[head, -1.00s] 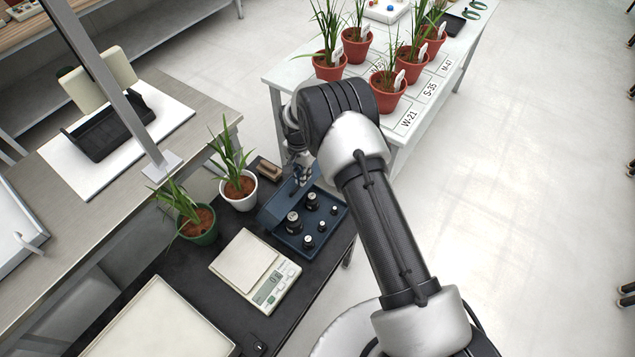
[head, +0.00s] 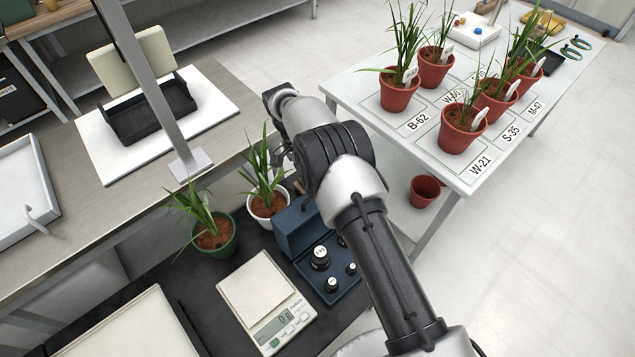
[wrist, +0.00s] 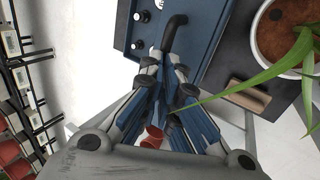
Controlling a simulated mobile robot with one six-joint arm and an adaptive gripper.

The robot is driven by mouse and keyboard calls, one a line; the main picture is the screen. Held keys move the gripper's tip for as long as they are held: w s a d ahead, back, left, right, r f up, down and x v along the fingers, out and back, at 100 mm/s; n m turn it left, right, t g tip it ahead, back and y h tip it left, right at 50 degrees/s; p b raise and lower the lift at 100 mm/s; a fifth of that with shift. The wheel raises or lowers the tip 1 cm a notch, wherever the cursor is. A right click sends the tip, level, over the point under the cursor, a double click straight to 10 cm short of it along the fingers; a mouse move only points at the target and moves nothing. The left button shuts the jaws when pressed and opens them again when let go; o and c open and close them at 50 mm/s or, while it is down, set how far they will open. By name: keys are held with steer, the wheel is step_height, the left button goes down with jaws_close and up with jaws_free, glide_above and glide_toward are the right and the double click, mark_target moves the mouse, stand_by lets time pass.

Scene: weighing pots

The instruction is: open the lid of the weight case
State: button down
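The weight case (head: 347,292) is a dark blue box on the black bench. In the wrist view the blue case (wrist: 122,28) lies ahead of the fingers, with a curved black handle (wrist: 176,24) on the lid (wrist: 198,32).
A white-potted plant (head: 265,200) stands close to the lid, and a green-potted plant (head: 214,235) is farther left. A scale (head: 265,300) is in front. The white table (head: 440,165) with several red pots is at right; an empty red pot (head: 425,190) sits below.

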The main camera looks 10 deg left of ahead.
steer(key=x, duration=0.2)
steer(key=shift+s+d+f, duration=0.15)
steer(key=shift+s+f, duration=0.05)
steer(key=shift+f, duration=0.05)
steer(key=c, duration=2)
jaws_free()
steer(key=shift+o, duration=0.2)
steer(key=shift+w+f, duration=0.15)
steer(key=shift+w, duration=0.1)
steer(key=shift+a+r, duration=0.3)
steer(key=shift+r, duration=0.1)
steer(key=v, duration=0.6)
steer(key=shift+w+a+f, duration=0.1)
steer(key=shift+w+f, duration=0.1)
steer(key=shift+w, duration=0.05)
steer(key=shift+w+a+r, duration=0.1)
steer(key=shift+a+r, duration=0.1)
steer(key=shift+r, duration=0.45)
steer(key=shift+c, duration=0.3)
